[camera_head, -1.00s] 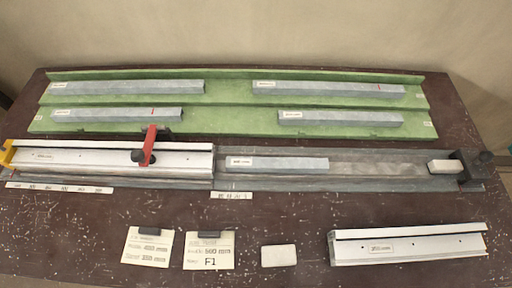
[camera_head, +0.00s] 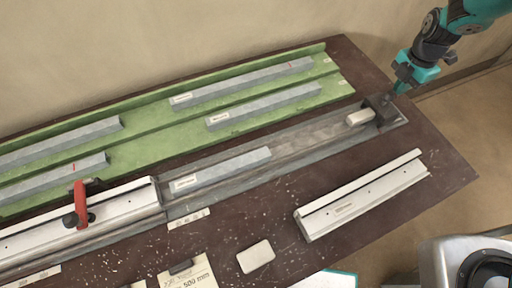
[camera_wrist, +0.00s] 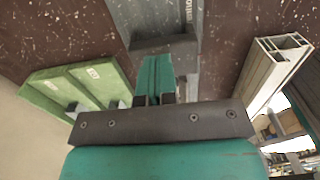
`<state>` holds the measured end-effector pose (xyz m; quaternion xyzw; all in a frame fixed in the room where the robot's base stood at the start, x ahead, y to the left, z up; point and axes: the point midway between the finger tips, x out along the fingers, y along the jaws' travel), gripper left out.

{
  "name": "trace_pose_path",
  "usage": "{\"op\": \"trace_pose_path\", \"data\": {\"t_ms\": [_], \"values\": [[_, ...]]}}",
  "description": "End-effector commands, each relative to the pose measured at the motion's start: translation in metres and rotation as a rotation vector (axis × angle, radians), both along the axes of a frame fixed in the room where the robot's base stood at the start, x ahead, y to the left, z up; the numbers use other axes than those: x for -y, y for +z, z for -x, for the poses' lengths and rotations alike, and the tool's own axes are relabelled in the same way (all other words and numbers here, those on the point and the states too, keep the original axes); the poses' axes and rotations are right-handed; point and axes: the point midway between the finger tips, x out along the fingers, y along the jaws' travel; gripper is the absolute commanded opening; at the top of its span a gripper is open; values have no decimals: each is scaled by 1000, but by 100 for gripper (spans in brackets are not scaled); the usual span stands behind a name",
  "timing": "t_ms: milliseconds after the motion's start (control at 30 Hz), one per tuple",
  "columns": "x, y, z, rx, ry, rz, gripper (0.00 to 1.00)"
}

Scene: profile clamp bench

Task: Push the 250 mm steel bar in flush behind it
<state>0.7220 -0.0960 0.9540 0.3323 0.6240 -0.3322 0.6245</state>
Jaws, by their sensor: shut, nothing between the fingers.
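A grey steel bar (camera_head: 222,172) with a pale label lies in the grey channel (camera_head: 310,138). Its left end is close to the right end of a white profile (camera_head: 120,212), with what looks like a small gap. The label is too small to read, so I cannot confirm 250 mm. My gripper (camera_head: 402,90) is at the upper right, by the channel's far right end, well away from the bar. In the wrist view its teal fingers (camera_wrist: 153,82) are together and empty, near the grey channel end.
A red-handled clamp (camera_head: 80,208) sits on the white profile. A pale block (camera_head: 360,117) and a dark end stop (camera_head: 381,108) are at the channel's right end. Several grey bars lie on the green rack (camera_head: 150,130). A loose white profile (camera_head: 360,195) lies in front.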

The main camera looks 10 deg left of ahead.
Motion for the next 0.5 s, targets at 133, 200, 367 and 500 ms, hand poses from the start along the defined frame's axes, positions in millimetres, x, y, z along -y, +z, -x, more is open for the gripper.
{"op": "trace_pose_path", "data": {"t_ms": [133,200,367,500], "values": [[-10,-1,7,-3,3,-1,0],[-15,-1,11,-4,3,-1,0],[-25,-1,17,-3,3,-1,0],[-34,-1,23,-4,4,-1,0]]}}
